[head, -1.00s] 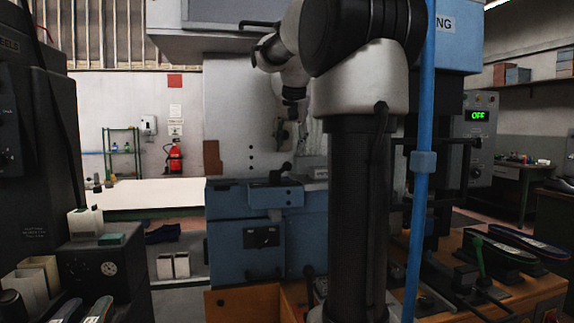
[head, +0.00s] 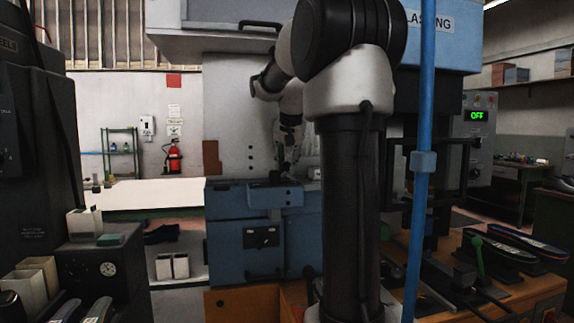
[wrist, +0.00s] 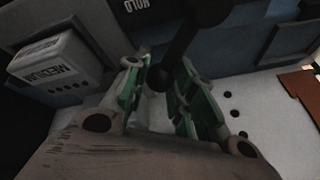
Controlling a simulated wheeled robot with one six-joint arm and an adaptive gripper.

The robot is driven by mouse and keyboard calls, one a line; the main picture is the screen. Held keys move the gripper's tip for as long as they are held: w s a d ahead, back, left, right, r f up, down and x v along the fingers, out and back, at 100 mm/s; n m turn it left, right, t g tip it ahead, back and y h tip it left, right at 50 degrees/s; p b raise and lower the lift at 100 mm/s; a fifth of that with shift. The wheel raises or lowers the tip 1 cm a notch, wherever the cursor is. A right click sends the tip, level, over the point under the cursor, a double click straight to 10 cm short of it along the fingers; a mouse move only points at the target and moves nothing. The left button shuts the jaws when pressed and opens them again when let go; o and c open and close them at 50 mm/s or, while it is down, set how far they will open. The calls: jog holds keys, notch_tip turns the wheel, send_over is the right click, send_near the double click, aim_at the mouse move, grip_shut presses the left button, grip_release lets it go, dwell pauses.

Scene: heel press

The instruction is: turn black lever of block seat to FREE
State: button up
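The black lever (wrist: 182,42) with its round knob shows in the wrist view, reaching between my fingers. My gripper (wrist: 160,95) has green-padded fingers apart on either side of the knob; I cannot tell whether a pad touches it. A label reading HOLD (wrist: 135,6) is on the seat beyond; no FREE label is readable. In the head view my gripper (head: 284,168) is low over the blue block seat (head: 262,197), and the lever is mostly hidden behind it, with a dark part (head: 274,178) showing at the top.
A white block marked MEDIUM (wrist: 50,62) stands left of my fingers in the wrist view. A grey panel with holes (head: 240,120) rises behind the seat. A vertical blue pipe (head: 423,160) stands right of my arm. An orange bench (head: 545,290) with shoe parts is at right.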

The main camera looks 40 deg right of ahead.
grip_shut()
jog(key=w+n, duration=0.1)
jog(key=a+n+y, duration=0.1)
jog(key=n, duration=0.1)
jog(key=shift+w, duration=0.35)
jog(key=n, duration=0.1)
jog(key=w+a+n+y, duration=0.1)
jog(key=n, duration=0.1)
jog(key=shift+w+t, duration=0.1)
jog(key=shift+t, duration=0.2)
jog(key=n, duration=0.1)
jog(key=w+a+n+y, duration=0.1)
jog(key=shift+a+n+y, duration=0.25)
jog(key=shift+n+y, duration=0.05)
jog(key=n, duration=0.1)
jog(key=a+n+y, duration=0.1)
jog(key=a+n, duration=0.1)
jog(key=shift+w+a+n+g, duration=0.1)
jog(key=shift+w+n+g, duration=0.2)
jog(key=shift+g, duration=0.1)
jog(key=shift+s+a+n+g+y, duration=0.1)
jog(key=shift+a+n+g+y, duration=0.15)
jog(key=shift+a+n+y, duration=0.5)
jog(key=shift+a+n+g+y, duration=0.1)
jog(key=shift+a+n+g, duration=0.25)
jog(key=shift+n, duration=0.8)
jog(key=shift+a, duration=0.15)
